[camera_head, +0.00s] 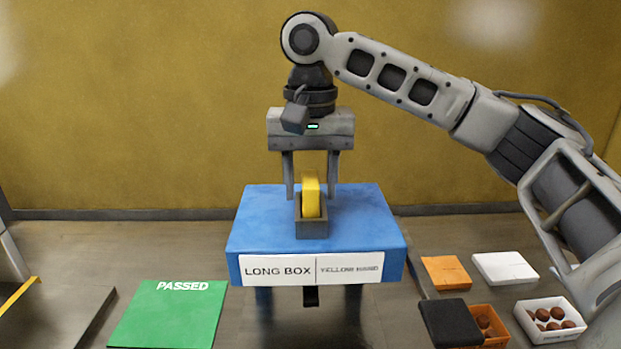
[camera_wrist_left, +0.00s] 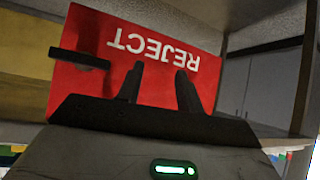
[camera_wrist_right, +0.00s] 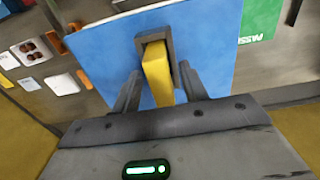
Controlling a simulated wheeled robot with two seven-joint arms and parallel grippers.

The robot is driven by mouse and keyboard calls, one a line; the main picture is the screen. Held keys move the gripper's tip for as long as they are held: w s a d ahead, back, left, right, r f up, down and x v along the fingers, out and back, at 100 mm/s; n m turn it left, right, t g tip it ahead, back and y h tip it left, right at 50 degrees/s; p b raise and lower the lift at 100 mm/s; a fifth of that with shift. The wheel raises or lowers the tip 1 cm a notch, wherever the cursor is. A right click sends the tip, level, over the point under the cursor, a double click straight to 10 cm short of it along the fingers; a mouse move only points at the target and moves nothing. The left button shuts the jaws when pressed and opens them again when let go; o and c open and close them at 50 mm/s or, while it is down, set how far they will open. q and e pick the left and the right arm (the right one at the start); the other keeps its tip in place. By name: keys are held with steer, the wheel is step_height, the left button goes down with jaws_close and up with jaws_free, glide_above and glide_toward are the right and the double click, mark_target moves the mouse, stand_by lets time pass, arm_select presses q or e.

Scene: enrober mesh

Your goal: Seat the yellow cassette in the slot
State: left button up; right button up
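The yellow cassette (camera_head: 311,198) stands upright in the grey slot (camera_head: 312,229) on top of the blue stand (camera_head: 364,215). Its lower part is hidden by the slot walls, so how deep it sits cannot be told. My right gripper (camera_head: 311,192) is above the stand, pointing down, with its fingers apart on either side of the cassette. The right wrist view shows the cassette (camera_wrist_right: 157,72) between the fingers with gaps on both sides. My left gripper (camera_wrist_left: 159,70) shows in the left wrist view, open and empty.
The stand's front has a label (camera_head: 310,269) reading LONG BOX. A green PASSED mat (camera_head: 168,318) lies left of it. To the right are an orange box (camera_head: 490,325) and a white box (camera_head: 550,322) holding brown balls. A red REJECT panel (camera_wrist_left: 140,45) shows in the left wrist view.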

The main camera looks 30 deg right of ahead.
mark_target(310, 179)
steer(key=shift+r, duration=0.1)
step_height(310, 179, up, 12)
stand_by(0.6)
stand_by(0.4)
